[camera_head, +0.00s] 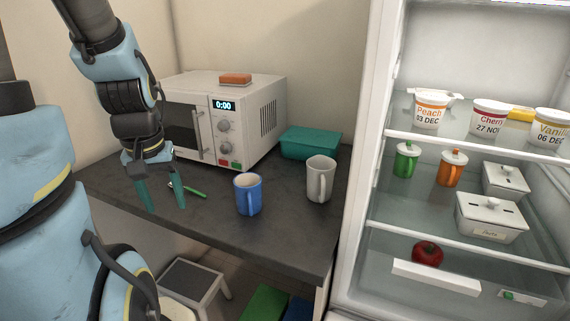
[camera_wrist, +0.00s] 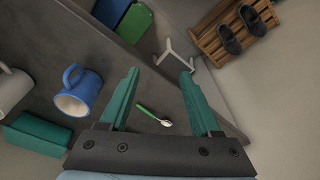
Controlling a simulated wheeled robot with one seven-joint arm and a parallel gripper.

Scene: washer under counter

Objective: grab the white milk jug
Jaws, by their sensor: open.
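The white milk jug (camera_head: 320,180) stands upright on the dark counter, right of a blue mug (camera_head: 248,194). Its handle faces the front in the head view. In the wrist view the jug (camera_wrist: 12,88) is cut off at the left edge, beyond the blue mug (camera_wrist: 80,92). My gripper (camera_head: 166,206) is open and empty, pointing down near the counter's front edge, well to the left of the jug, with the blue mug between them. In the wrist view my gripper (camera_wrist: 159,75) has its green fingers spread apart with nothing between the tips.
A spoon with a green handle (camera_head: 189,191) lies beside my fingers. A microwave (camera_head: 260,115) with an orange block on top stands behind. A teal box (camera_head: 310,144) sits behind the jug. The open fridge (camera_head: 362,150) bounds the right. A stool (camera_head: 190,279) stands below the counter.

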